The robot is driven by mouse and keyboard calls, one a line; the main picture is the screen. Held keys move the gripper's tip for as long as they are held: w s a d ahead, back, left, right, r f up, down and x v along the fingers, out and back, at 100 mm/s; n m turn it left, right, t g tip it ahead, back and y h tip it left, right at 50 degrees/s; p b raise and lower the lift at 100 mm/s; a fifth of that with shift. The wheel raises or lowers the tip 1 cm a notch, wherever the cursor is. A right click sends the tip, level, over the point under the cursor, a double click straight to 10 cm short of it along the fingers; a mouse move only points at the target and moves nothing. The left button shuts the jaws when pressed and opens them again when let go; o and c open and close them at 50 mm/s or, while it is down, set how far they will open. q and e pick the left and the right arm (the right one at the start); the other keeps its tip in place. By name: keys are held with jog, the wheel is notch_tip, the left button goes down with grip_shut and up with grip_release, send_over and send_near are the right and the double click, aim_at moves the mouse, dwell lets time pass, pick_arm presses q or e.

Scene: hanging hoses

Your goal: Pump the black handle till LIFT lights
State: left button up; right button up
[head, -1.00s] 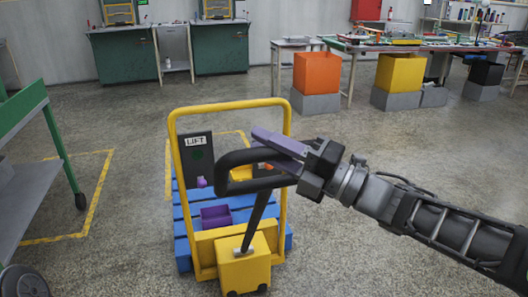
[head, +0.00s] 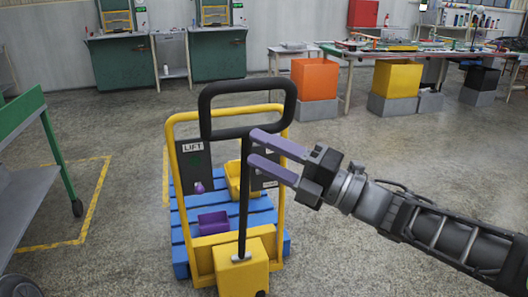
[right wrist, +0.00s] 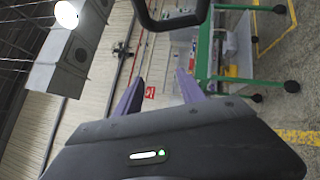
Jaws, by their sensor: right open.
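The black handle (head: 247,85) stands raised as a loop on a black shaft (head: 244,200) that rises from a yellow pump block (head: 241,272). Part of the loop also shows at the top of the right wrist view (right wrist: 172,22). A LIFT label (head: 193,147) sits on a dark panel (head: 190,172) on the left of the yellow frame; no bright light shows there. My right gripper (head: 258,148) is open, its purple fingers pointing left beside the shaft, below the loop's lower bar. It appears empty. My left gripper is out of view.
The yellow frame (head: 172,205) stands over a blue pallet (head: 181,252) holding a purple bin (head: 213,223) and a yellow bin (head: 234,178). A green cart (head: 40,170) stands at left. Open floor lies around; worktables (head: 400,53) stand far back.

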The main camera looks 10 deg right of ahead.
jog(key=v, duration=0.7)
jog(key=shift+s+d, duration=0.2)
jog(key=shift+d, duration=0.1)
jog(key=shift+f, duration=0.1)
